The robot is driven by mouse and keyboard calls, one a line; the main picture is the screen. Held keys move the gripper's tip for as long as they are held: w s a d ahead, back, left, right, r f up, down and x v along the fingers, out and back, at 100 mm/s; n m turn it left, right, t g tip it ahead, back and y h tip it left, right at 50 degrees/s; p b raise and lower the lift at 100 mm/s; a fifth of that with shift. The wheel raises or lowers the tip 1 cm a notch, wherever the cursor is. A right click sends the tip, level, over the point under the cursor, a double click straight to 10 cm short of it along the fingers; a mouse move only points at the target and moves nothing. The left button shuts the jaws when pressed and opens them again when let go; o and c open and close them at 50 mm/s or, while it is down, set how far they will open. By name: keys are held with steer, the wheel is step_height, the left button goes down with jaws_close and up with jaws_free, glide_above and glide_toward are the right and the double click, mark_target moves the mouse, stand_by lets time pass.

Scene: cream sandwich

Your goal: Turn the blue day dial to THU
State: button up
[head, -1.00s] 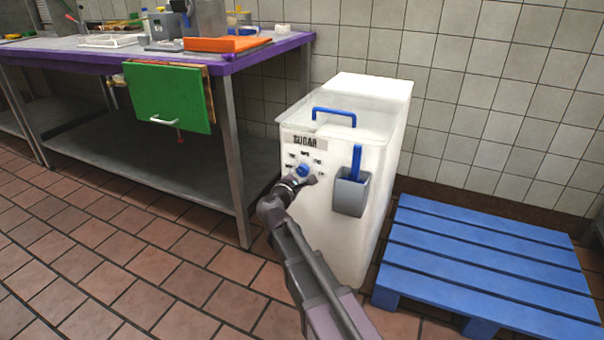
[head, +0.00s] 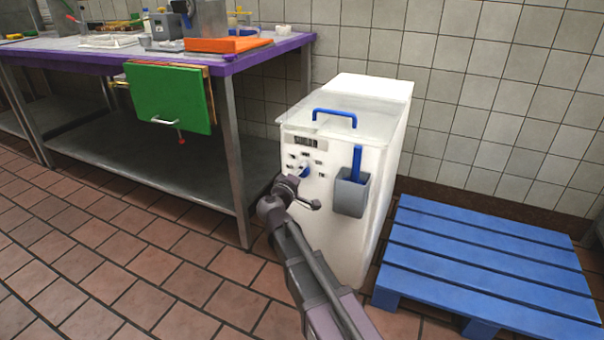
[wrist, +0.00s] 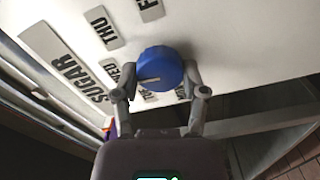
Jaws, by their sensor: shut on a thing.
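The blue day dial (wrist: 160,65) is on the white front of the sugar bin (head: 335,225). In the wrist view my gripper (wrist: 160,82) has one finger on each side of the dial and is shut on it. The dial's pale mark points left, roughly at the WED label (wrist: 127,76). The THU label (wrist: 98,27) is further up and left. The labels below the dial are partly hidden by the dial and fingers. In the head view the dial (head: 304,171) shows small beyond my gripper.
A grey scoop holder (head: 352,196) with a blue handle hangs on the bin, right of the dial. A blue pallet (head: 480,262) lies to the right. A purple-edged table (head: 262,55) with a hanging green board (head: 168,97) stands to the left. Tiled floor is clear in front.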

steer(key=m, duration=0.8)
steer(key=shift+s+d+m, duration=0.15)
steer(key=shift+m, duration=0.25)
steer(key=o, duration=1.1)
steer(key=shift+o, duration=0.2)
steer(key=v, duration=1.2)
steer(key=shift+r, duration=0.1)
